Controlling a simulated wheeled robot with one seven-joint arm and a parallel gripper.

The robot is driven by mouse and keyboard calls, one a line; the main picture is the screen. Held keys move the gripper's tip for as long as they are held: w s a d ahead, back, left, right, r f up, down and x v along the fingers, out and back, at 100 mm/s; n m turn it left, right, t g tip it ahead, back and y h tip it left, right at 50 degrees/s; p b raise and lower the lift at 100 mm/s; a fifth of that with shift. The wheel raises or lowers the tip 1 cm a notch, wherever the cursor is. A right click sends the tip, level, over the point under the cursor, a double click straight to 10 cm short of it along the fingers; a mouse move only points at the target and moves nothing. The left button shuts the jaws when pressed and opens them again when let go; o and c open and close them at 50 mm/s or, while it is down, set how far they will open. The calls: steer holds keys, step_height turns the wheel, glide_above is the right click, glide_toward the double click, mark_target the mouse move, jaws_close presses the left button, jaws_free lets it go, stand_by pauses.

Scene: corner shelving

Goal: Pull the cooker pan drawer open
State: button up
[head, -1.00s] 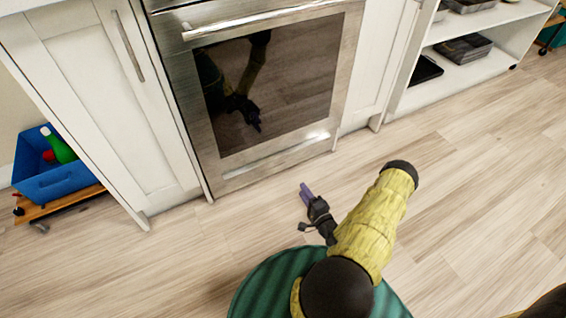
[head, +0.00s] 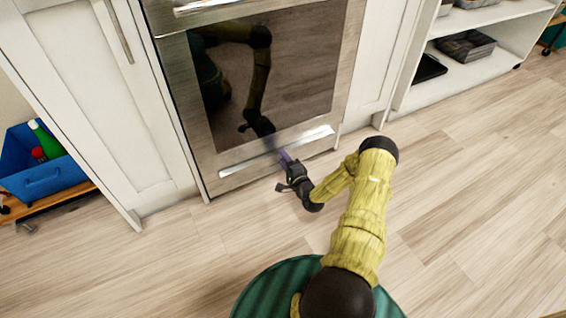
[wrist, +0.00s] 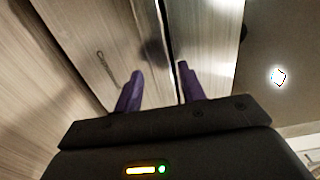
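The cooker (head: 263,85) has a dark glass oven door, with a steel pan drawer (head: 232,181) low down at its foot. The drawer front looks flush with the cooker. Its long bar handle (head: 305,143) runs across the front. My gripper (head: 285,157) is close in front of the middle of this handle in the head view. In the wrist view my gripper (wrist: 158,82) shows two purple fingers, spread apart with nothing clearly held between them. I cannot tell whether the fingertips touch the handle or have it between them.
A white cupboard (head: 105,110) stands left of the cooker, with a blue crate (head: 42,180) beyond it. A white panel and open shelving (head: 470,85) are on the right. The wooden floor (head: 480,200) in front is clear.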

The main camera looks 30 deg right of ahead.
steer(key=shift+w, duration=0.5)
steer(key=c, duration=0.9)
jaws_close()
steer(key=shift+s+a, duration=0.1)
steer(key=shift+a, duration=0.05)
